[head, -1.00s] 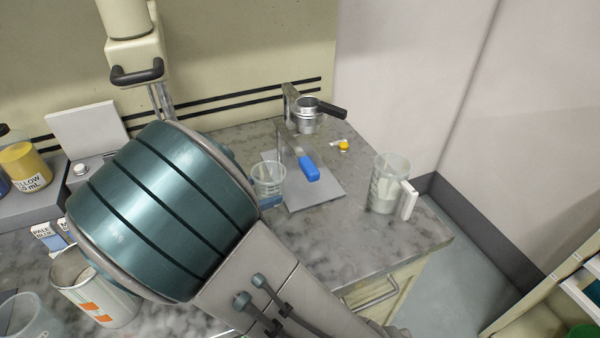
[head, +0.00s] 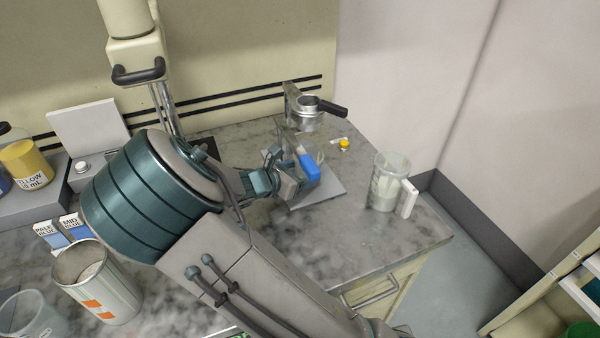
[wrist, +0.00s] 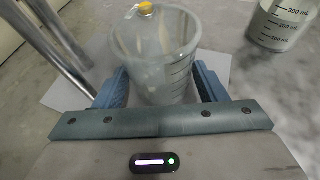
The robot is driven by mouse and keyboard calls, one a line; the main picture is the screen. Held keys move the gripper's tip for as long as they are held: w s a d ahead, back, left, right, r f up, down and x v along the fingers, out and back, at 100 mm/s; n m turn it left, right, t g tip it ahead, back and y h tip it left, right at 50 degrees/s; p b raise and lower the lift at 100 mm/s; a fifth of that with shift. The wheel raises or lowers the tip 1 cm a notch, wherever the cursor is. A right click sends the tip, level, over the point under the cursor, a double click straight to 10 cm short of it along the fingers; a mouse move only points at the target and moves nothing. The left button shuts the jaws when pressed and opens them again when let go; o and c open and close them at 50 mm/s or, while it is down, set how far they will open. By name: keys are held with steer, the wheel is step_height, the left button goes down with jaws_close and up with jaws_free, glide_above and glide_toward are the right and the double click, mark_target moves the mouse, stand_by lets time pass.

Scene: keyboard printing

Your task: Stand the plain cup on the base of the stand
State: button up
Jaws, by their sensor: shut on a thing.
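The plain cup (wrist: 155,60) is clear, with dark measuring marks, and stands roughly upright between my gripper's two blue-grey fingers. My gripper (wrist: 160,86) is shut on it. In the head view my gripper (head: 298,180) is over the stand's base (head: 325,191), a flat light grey plate, and the cup is mostly hidden there. The base also shows around the cup in the wrist view (wrist: 214,64). I cannot tell whether the cup touches the plate. The stand's metal posts (wrist: 58,42) rise at the left of the cup.
A blue-handled part (head: 310,167) is beside my gripper. A metal holder with a black handle (head: 308,118) is behind. A measuring jug (head: 386,182) stands right of the base near the counter's edge. A striped tin (head: 98,285) and paint pots are at left.

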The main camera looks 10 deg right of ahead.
steer(key=o, duration=1.4)
steer(key=v, duration=1.2)
steer(key=shift+s, duration=0.15)
